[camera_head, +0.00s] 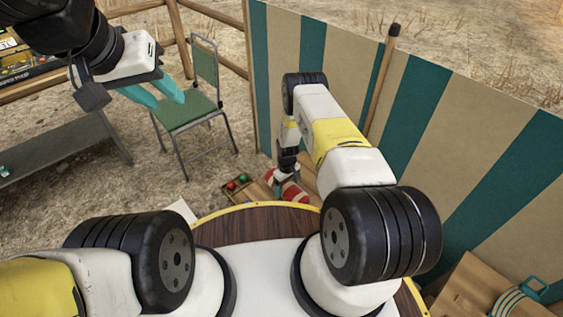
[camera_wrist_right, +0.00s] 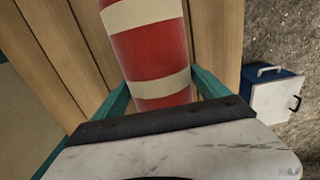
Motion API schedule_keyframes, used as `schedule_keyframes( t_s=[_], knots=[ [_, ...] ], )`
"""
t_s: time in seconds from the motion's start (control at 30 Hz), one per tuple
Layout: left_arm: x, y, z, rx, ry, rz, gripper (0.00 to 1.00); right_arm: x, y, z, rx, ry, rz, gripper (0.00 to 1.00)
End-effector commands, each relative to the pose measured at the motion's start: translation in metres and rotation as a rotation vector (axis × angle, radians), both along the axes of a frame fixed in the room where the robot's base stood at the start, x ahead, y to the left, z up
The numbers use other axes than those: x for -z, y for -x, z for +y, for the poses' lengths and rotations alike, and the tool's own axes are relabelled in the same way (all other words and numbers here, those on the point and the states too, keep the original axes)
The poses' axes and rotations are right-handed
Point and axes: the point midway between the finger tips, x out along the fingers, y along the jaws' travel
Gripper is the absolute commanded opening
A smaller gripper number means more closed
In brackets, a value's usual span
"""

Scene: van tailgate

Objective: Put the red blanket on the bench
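The red blanket (camera_head: 291,190) is a roll with cream bands, low by the striped fence and partly hidden by my right arm. In the right wrist view the blanket (camera_wrist_right: 150,45) lies over wooden planks. My right gripper (camera_wrist_right: 160,82) has its teal fingers on both sides of the roll, at its edges; whether they press on it I cannot tell. My left gripper (camera_head: 158,92) is open and empty, raised at upper left in front of the green chair. A low grey bench (camera_head: 62,150) stands at the left.
A green folding chair (camera_head: 185,110) stands between the grey bench and the fence (camera_head: 430,110). A small wooden tray (camera_head: 238,187) with red and green balls is beside the blanket. A blue and white box (camera_wrist_right: 275,95) sits on the gravel. A wooden crate (camera_head: 475,290) is at lower right.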

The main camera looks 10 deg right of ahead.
Motion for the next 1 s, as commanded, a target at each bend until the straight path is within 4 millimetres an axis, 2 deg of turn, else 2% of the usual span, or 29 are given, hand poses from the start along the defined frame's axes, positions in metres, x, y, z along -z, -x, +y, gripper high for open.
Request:
schedule_keyframes(
  t_s=[0.07,0.3,0.43,0.8,1.0],
  knots=[
    [0.000,0.000,0.000,0.000,0.000,0.000,0.36,0.000,0.000,0.000,0.000,0.000,0.000,1.00],
    [0.000,0.000,0.000,0.000,0.000,0.000,0.36,-0.002,-0.001,0.000,0.000,0.000,-0.001,1.00],
    [0.000,0.000,0.000,0.000,0.000,0.000,0.36,-0.013,-0.002,0.000,0.000,0.000,-0.002,1.00],
    [0.000,0.000,0.000,0.000,0.000,0.000,0.36,-0.089,-0.002,0.000,0.000,-0.001,-0.004,1.00],
    [0.000,0.000,0.000,0.000,0.000,0.000,0.36,-0.116,-0.001,0.000,0.000,0.000,-0.002,1.00]
  ],
)
